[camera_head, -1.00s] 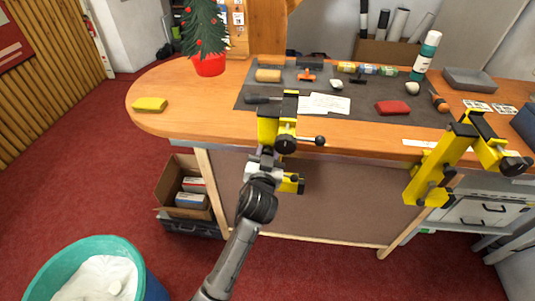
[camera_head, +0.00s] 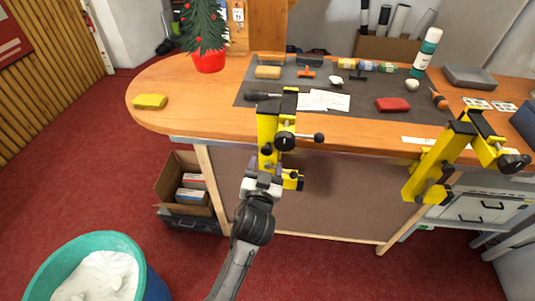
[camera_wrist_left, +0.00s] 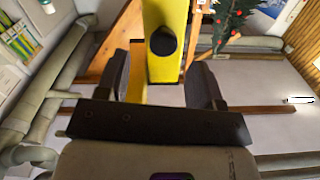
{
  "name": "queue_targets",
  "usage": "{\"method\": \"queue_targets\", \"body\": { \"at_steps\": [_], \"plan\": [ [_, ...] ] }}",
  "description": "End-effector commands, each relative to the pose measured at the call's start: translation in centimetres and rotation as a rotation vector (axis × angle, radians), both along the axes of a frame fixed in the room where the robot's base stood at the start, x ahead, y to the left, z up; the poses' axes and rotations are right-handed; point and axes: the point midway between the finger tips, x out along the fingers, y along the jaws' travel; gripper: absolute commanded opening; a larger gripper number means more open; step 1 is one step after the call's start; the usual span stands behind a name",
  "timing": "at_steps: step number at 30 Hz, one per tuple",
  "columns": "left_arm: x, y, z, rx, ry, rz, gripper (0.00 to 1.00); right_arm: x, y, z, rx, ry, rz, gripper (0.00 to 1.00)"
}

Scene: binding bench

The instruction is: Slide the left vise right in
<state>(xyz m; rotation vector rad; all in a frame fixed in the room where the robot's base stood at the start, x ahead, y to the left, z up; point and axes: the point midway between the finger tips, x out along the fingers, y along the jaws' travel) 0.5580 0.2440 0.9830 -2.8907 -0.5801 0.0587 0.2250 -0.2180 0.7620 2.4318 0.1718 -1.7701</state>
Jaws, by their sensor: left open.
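The left vise (camera_head: 266,130) is a yellow clamp with black parts at the bench's front edge in the head view. A black-knobbed handle points right from it, and its lower part hangs below the edge. My left gripper (camera_head: 265,176) is at its lower part, coming from below. In the left wrist view, the yellow body of the vise (camera_wrist_left: 164,60) stands between the two dark fingers. The fingers are spread, one on each side, with a gap at least on the right. A second yellow vise (camera_head: 437,160) is at the edge farther right. My right gripper does not show.
The wooden bench (camera_head: 190,105) carries a dark mat with tools, papers and a red block (camera_head: 393,104).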

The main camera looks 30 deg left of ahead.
Motion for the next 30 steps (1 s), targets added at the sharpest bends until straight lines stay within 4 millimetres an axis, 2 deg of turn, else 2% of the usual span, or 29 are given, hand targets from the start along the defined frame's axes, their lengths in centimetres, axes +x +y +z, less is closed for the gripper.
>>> {"method": "queue_targets", "body": {
  "at_steps": [6,12,30],
  "plan": [
    [-3.4,-1.4,0.0,-0.002,0.0,-0.001,0.61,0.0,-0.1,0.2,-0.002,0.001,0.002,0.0],
    [-5.1,-2.2,0.0,-0.002,-0.001,-0.001,0.61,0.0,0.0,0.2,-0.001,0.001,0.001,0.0],
    [-5.6,-2.4,0.0,0.0,-0.001,-0.001,0.61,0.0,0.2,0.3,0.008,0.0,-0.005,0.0]
  ]
}}
